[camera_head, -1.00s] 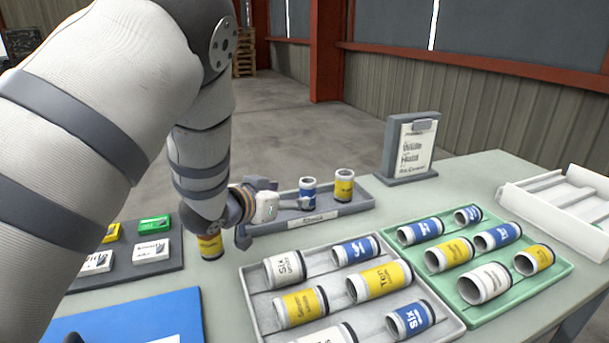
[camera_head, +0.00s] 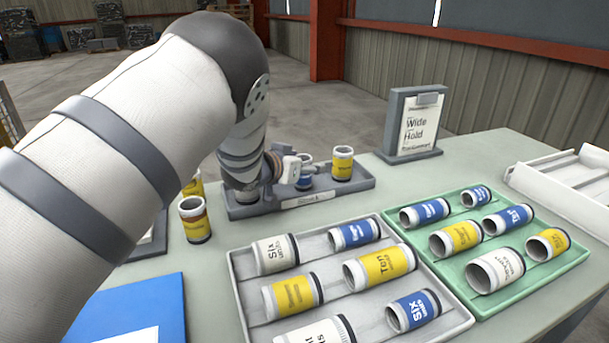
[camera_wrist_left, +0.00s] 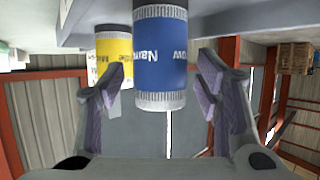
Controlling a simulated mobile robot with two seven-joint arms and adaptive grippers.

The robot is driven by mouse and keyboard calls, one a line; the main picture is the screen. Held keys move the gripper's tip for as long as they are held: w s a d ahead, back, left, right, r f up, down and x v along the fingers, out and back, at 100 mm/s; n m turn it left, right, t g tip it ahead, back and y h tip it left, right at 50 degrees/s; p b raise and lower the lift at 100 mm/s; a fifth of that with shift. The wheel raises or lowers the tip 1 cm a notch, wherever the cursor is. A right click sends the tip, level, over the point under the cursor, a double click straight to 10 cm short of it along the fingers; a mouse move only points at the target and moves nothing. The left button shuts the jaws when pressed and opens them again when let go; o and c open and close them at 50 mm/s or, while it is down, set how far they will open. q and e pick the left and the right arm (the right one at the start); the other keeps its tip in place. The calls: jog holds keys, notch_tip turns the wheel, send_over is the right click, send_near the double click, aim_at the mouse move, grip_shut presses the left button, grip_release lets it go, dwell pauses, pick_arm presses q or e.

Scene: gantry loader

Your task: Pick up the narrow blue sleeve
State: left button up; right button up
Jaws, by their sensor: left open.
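A blue sleeve (camera_head: 304,181) stands upright in the long grey holder (camera_head: 330,195) at the back of the table, partly hidden by my left gripper. In the left wrist view this blue sleeve (camera_wrist_left: 160,62), its label partly reading "Narrow", appears upside down between my two fingers. My left gripper (camera_head: 298,172) is open around it, with a visible gap to the fingers on both sides in the left wrist view (camera_wrist_left: 160,95). A yellow sleeve (camera_head: 342,164) stands beside it in the same holder, and shows behind the left finger in the wrist view (camera_wrist_left: 115,50). My right gripper is not in view.
A light grey tray (camera_head: 240,300) and a green tray (camera_head: 560,270) hold several lying white, blue and yellow sleeves. A yellow sleeve (camera_head: 195,220) stands on the table at left. A sign (camera_head: 412,125) stands behind, and a white rack (camera_head: 560,190) is at right.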

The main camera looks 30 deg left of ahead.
pick_arm(q)
jog(key=shift+r, duration=0.2)
grip_shut()
jog(key=r, duration=0.3)
jog(key=s+r+p, duration=0.1)
jog(key=r, duration=0.1)
jog(key=shift+r, duration=0.1)
jog(key=r+p+v, duration=0.2)
jog(key=v, duration=1.3)
jog(key=shift+w+d, duration=0.35)
jog(key=shift+d, duration=0.1)
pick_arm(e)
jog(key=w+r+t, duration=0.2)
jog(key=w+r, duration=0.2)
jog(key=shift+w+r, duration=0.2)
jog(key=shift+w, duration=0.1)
